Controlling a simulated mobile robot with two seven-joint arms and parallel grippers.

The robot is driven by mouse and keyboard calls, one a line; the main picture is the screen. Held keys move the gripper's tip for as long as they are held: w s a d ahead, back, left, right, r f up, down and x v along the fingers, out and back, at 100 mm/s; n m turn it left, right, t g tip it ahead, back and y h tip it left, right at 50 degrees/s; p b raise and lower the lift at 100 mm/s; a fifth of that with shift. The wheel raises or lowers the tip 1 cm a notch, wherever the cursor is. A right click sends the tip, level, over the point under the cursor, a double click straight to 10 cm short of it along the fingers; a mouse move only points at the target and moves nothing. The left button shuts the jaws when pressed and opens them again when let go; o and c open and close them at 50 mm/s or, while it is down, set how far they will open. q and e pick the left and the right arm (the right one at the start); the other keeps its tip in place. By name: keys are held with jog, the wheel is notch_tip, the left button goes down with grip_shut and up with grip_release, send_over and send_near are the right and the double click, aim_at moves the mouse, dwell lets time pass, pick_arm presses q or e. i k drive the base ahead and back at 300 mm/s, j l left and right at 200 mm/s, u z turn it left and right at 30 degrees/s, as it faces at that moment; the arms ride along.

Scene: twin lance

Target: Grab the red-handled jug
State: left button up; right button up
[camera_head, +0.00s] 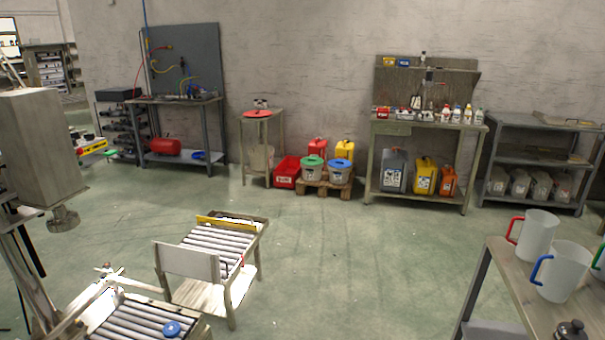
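The red-handled jug (538,236) is a translucent white jug standing upright on a workbench (509,262) at the right. Its red handle faces left. A similar jug with a blue handle (564,272) stands in front of it, slightly to its right, and hides a little of its lower right side. A third jug with a green handle (600,262) is cut off by the right edge of the picture. Neither of my grippers is in view.
A roller conveyor (215,244) and a grey machine (38,150) stand at the left. A shelf rack (535,150) and a bench with bottles (428,128) line the back wall. The green floor between the conveyor and the jug bench is clear.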

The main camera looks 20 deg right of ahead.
aim_at(539, 228)
jog(key=i+l+z, duration=0.1)
jog(key=i+z, duration=0.7)
jog(key=i+j+z, duration=0.15)
jog(key=i+z, duration=0.25)
jog(key=i+j+z, duration=0.1)
jog(key=i+z, duration=0.3)
jog(key=i+j+z, duration=0.15)
jog(key=i+z, duration=0.15)
jog(key=z, duration=0.15)
jog(key=i+j+z, duration=0.25)
jog(key=z, duration=0.15)
jog(key=i+j+z, duration=0.2)
jog(key=z, duration=0.2)
jog(key=i+j+z, duration=0.15)
jog(key=z, duration=0.25)
jog(key=i+j+z, duration=0.1)
jog(key=j+z, duration=0.3)
